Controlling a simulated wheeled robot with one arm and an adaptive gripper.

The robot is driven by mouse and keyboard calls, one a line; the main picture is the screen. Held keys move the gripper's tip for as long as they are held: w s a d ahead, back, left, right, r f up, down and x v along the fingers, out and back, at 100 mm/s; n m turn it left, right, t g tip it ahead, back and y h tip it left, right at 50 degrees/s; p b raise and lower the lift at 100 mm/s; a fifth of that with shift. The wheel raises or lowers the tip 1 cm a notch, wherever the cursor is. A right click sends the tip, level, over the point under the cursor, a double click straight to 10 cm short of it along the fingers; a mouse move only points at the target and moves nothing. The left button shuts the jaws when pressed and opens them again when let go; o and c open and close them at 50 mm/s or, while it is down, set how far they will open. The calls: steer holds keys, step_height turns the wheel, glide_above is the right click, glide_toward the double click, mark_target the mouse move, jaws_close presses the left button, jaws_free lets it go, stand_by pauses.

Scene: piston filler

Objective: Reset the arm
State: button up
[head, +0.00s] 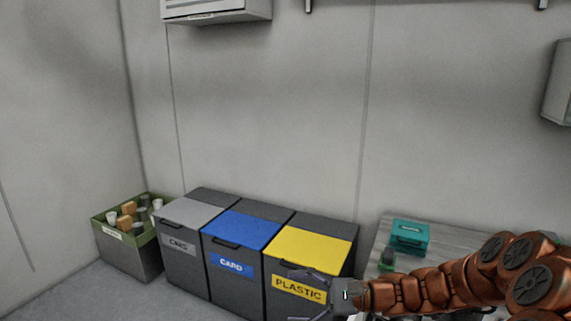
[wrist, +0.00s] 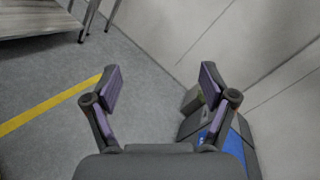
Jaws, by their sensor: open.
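My copper-coloured arm reaches in from the right of the head view. My gripper (head: 293,295) is at its end, in front of the yellow-lidded bin marked PLASTIC (head: 312,246). In the wrist view my gripper (wrist: 160,82) has its two fingers spread wide apart, with nothing between them but grey floor beyond. The gripper and arm hide part of the bin's front and part of the table.
Left of it stand a blue-lidded CARD bin (head: 239,228), a grey-lidded CANS bin (head: 191,213) and a green-rimmed crate (head: 148,248) of bottles and cups. A teal box (head: 410,235) sits on the grey table (head: 452,235). The wrist view shows open floor (wrist: 145,50).

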steer(key=s+r+n+g+h+p, duration=0.3)
steer(key=s+r+n+h+p, duration=0.1)
steer(key=s, duration=0.6)
steer(key=s+r+n+g+h+p, duration=0.2)
steer(key=s+r+n+h+p, duration=0.25)
steer(key=s, duration=0.45)
steer(key=s+d+r+n+t+h+p, duration=0.1)
steer(key=s+d+r+h+p, duration=0.2)
steer(key=d, duration=0.5)
steer(key=s+d+r+n+t+h+p, duration=0.1)
steer(key=s+d+r+h+p, duration=0.2)
steer(key=s+d+h+p, duration=0.2)
steer(key=s+d+h, duration=0.1)
steer(key=s+d, duration=0.1)
steer(key=d, duration=0.1)
steer(key=shift+s+r+t+p, duration=0.15)
steer(key=shift+t+p, duration=0.15)
steer(key=shift+t, duration=0.1)
